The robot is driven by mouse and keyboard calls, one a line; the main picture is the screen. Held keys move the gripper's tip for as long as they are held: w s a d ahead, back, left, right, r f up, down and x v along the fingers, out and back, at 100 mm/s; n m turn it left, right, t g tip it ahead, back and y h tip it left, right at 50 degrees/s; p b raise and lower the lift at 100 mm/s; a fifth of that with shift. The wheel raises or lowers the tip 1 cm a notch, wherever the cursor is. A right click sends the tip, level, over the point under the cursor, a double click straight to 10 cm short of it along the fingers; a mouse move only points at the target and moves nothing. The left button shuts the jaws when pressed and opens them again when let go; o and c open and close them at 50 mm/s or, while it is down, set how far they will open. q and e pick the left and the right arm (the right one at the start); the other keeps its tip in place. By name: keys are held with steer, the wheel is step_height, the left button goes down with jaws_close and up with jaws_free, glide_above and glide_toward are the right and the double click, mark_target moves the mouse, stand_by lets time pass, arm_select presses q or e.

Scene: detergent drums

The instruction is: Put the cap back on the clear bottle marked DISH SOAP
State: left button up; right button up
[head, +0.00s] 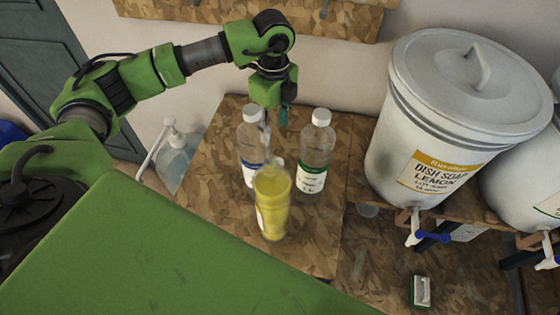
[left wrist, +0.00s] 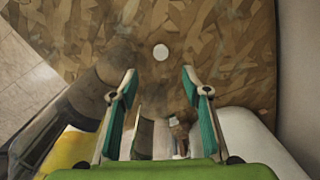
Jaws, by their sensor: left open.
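A clear bottle of yellow liquid (head: 273,212) stands on the wooden table (head: 215,205). Its label is turned away and unreadable, and I see no white cap on its top. Behind it stand two clear bottles with white caps, one with a blue label (head: 250,145) and one with a green label (head: 315,155). A small loose white cap (left wrist: 161,52) lies on the table in the left wrist view; a white patch (head: 278,161) behind the yellow bottle may be it.
A white lidded drum (head: 455,110) marked DISH SOAP LEMON stands on the right, with a tap at its front and another drum (head: 535,185) beside it. A sponge (head: 421,291) lies at the lower right.

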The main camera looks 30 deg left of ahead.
arm_select(q)
step_height(320, 180, down, 8)
steer(key=shift+r+p, duration=0.15)
steer(key=shift+p, duration=0.8)
steer(key=shift+d+f, duration=0.1)
steer(key=shift+f, duration=0.35)
steer(key=shift+f, duration=0.15)
steer(key=f, duration=0.1)
steer(key=f+p, duration=0.1)
steer(key=f, duration=0.1)
steer(key=f+p, duration=0.1)
steer(key=shift+d+f, duration=0.25)
steer(key=shift+d, duration=0.15)
steer(key=shift+f, duration=0.2)
